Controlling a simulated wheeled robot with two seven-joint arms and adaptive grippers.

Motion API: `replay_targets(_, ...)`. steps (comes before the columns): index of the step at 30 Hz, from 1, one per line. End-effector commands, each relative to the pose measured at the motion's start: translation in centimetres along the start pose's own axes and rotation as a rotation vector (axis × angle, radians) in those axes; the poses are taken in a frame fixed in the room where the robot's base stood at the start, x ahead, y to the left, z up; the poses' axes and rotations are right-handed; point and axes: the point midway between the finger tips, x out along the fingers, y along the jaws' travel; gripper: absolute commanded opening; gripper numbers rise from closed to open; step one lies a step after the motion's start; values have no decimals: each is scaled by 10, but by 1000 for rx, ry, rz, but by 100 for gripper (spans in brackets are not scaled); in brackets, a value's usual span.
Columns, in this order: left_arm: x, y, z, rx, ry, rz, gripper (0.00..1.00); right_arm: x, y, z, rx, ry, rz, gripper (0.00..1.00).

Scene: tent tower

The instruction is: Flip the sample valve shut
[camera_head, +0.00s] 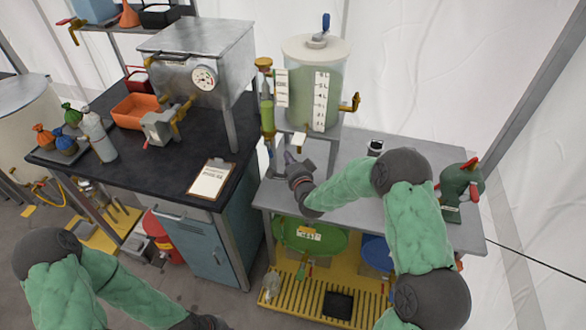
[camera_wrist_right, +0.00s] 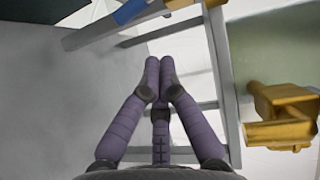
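The tall cylindrical tank (camera_head: 330,55) holds pale green liquid and stands on a grey metal stand. A brass tap (camera_head: 350,103) juts from its right side. A small pale part with a red edge (camera_head: 299,138) shows low at its front. No label shows which is the sample valve. My right gripper (camera_head: 290,157) is in front of the stand, below the tank. In the right wrist view its purple fingers (camera_wrist_right: 159,72) are together with nothing seen between them. A brass fitting (camera_wrist_right: 285,115) is to their right, apart from them. My left gripper (camera_head: 205,322) is partly cut off at the bottom edge.
A slim green sight tube (camera_head: 267,115) stands left of the tank. The grey bench (camera_head: 350,160) carries a green device with a red handle (camera_head: 460,185) at right. The dark bench (camera_head: 150,180) at left holds a metal box (camera_head: 200,55) and a clipboard (camera_head: 211,180).

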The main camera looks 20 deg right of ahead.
Motion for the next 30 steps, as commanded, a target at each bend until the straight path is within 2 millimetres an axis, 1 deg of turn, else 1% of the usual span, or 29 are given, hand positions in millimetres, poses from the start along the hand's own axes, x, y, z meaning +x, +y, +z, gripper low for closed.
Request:
replay_targets(1,3,-1,0,0,0,0,0,5,2,10,1,-5,0,0)
replay_targets(7,7,-3,0,0,0,0,0,20,0,24,0,-3,-1,0)
replay_targets(12,8,-3,0,0,0,0,0,24,0,28,0,-1,1,0)
replay_targets(23,10,-3,0,0,0,0,0,25,1,29,3,-1,-2,0)
replay_targets(26,16,-6,-1,0,0,0,0,26,3,30,17,-1,-12,0)
replay_targets(30,32,-12,-1,0,0,0,0,30,6,35,57,-1,-40,0)
